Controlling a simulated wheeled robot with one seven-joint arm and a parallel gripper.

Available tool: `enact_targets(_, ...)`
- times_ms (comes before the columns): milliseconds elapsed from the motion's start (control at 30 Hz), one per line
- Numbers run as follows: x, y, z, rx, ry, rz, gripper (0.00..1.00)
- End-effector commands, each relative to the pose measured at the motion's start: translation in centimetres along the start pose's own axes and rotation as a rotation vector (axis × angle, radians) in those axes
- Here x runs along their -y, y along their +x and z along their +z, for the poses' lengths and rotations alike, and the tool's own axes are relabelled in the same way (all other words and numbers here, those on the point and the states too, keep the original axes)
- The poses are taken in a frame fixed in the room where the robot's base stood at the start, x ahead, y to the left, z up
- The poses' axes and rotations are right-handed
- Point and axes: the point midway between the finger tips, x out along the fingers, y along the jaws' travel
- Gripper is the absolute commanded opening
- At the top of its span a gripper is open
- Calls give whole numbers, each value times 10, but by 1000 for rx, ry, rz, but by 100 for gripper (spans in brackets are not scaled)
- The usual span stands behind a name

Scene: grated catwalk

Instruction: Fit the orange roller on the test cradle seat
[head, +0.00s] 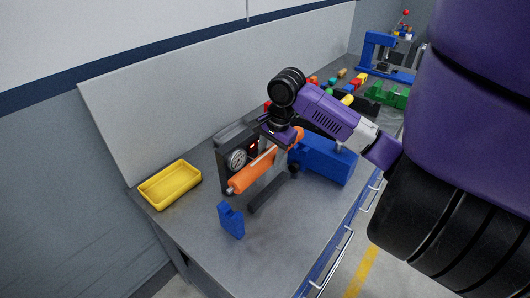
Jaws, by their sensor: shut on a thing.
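The orange roller (254,174) is a long cylinder with a pale metal end toward the lower left. My gripper (277,146) is shut on it near its upper right part and holds it slanted across the view. The test cradle appears to be a blue upright bracket (231,221), a dark rail (268,193) and a blue box-like housing (324,161) with a dark hub. The roller appears above and behind the rail, with its near end up from the bracket. Contact with the cradle cannot be told. My fingertips are largely hidden by the wrist.
A dark panel with a round gauge (237,160) stands close behind the roller. An empty-looking yellow tray (170,186) is at the left. Several coloured blocks, green holders (390,94) and a blue frame (378,53) stand farther back. The front-left bench top (192,226) is clear.

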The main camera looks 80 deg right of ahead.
Motion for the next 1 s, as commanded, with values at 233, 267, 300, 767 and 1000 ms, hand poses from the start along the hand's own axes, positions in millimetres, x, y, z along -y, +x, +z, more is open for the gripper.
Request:
enact_targets(233,-1,9,0,-1,0,-2,0)
enact_targets(267,-2,10,0,-1,-1,-2,0)
enact_targets(300,-2,13,0,-1,-1,-2,0)
enact_targets(767,-9,48,-1,-2,-1,-2,0)
enact_targets(1000,-9,49,0,-1,0,-2,0)
